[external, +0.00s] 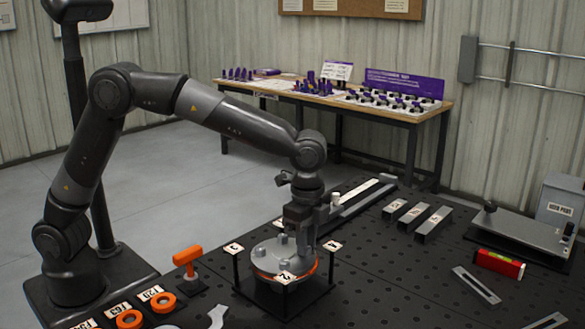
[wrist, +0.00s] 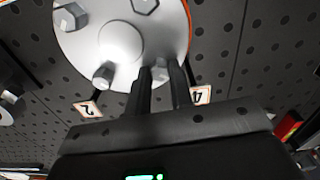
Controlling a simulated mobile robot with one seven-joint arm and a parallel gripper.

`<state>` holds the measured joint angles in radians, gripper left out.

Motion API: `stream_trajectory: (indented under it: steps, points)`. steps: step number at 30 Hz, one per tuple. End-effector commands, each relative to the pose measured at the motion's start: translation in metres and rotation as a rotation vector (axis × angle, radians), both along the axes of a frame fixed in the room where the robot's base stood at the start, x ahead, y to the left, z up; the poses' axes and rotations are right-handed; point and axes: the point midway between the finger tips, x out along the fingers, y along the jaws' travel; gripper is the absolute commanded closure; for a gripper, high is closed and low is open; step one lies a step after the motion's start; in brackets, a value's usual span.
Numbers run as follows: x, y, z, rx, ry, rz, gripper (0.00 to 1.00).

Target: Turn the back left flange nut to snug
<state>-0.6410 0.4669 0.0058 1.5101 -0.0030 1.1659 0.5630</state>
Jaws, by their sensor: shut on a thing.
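A round grey flange (external: 268,262) with an orange ring under its rim sits on a black stand. Grey hex nuts stand on its face around a raised hub, one at the left (external: 260,252). The wrist view shows the flange (wrist: 80,45) with nuts at upper left (wrist: 70,17), top (wrist: 145,6) and lower left (wrist: 103,75). My gripper (external: 303,252) points down at the right side of the flange. In the wrist view its fingers (wrist: 162,75) are shut on a flange nut, which they mostly hide. I cannot tell whether that nut is turning.
Numbered tags stand around the flange: 3 (external: 233,247), 2 (external: 285,278) and 4 (external: 332,245). An orange-handled tool (external: 187,260) and orange rings (external: 163,302) lie at left. Metal bars (external: 432,224), a red level (external: 499,264) and a flat plate (external: 520,235) lie at right.

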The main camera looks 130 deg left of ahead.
Motion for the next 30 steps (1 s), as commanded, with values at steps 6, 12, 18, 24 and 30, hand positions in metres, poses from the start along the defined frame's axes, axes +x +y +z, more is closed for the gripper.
stream_trajectory:
  steps: [6, 12, 18, 24, 30]
  points:
    - [0.001, 0.001, 0.004, 0.006, -0.007, 0.001, 0.71]
    - [0.001, 0.0, 0.002, 0.002, -0.004, 0.001, 0.58]
    - [0.0, 0.0, 0.002, 0.002, -0.002, 0.001, 0.58]
    - [0.001, 0.001, 0.023, 0.003, -0.005, 0.001, 0.58]
    - [0.001, 0.001, 0.065, 0.004, -0.006, 0.001, 0.58]
